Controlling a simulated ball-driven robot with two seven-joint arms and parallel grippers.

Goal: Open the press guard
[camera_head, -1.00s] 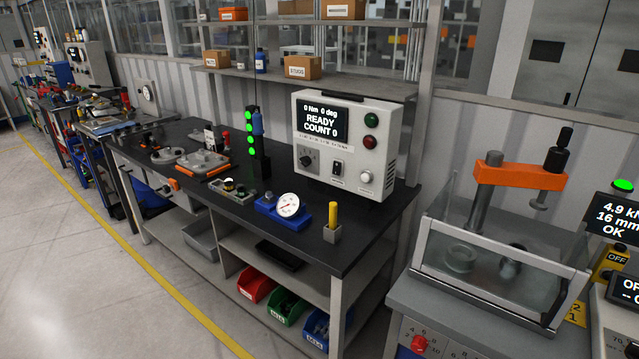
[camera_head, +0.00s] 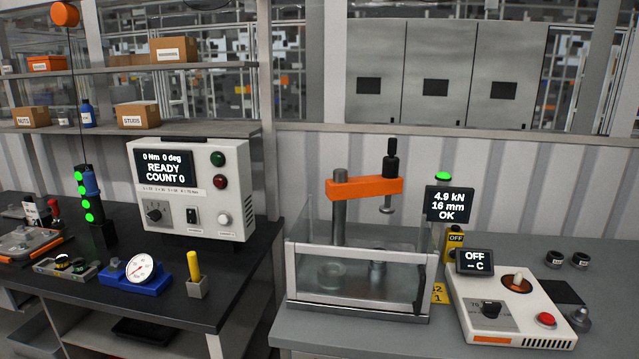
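The press has an orange arm (camera_head: 365,188) on a grey column, with a black-topped ram (camera_head: 390,170) at its right end. The press guard (camera_head: 352,281) is a clear box-like panel in a grey frame across the front of the press. It stands upright across the front, with a ring-shaped part and a small metal part visible through it. A dark vertical bar, perhaps a handle, shows at its right front edge. A display (camera_head: 450,204) beside the press reads 4.9 kN, 16 mm, OK, with a green lamp lit above. Neither of my grippers is in view.
The press stands on a grey bench (camera_head: 600,262). Right of it is a white heater unit (camera_head: 508,308) with a red button, its display reading OFF. A dark bench (camera_head: 240,268) at left holds a torque tester (camera_head: 192,188), a dial gauge (camera_head: 139,267) and a yellow-handled tool (camera_head: 194,270). A gap separates the benches.

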